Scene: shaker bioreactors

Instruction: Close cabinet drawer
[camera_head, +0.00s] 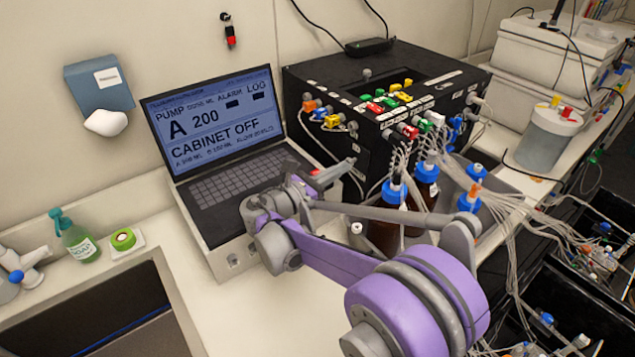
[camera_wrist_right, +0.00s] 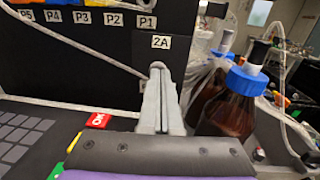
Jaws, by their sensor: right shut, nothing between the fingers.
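My right arm reaches up from the bottom of the head view, and its gripper (camera_head: 345,168) is shut and empty in front of the black pump box (camera_head: 330,62). In the right wrist view the closed fingers (camera_wrist_right: 157,70) point at the box's front, just below the label "2A"; I cannot tell whether they touch it. Black open-topped compartments (camera_head: 548,285) with tubes and bottles inside sit at the lower right of the head view. I cannot tell whether one of them is the cabinet drawer. My left gripper is not in view.
A laptop-like console (camera_head: 215,125) reading "CABINET OFF" stands left of the gripper. Brown bottles with blue caps (camera_head: 425,185) and many thin tubes stand close on its right. A soap bottle (camera_head: 78,240) and a sink are at the left.

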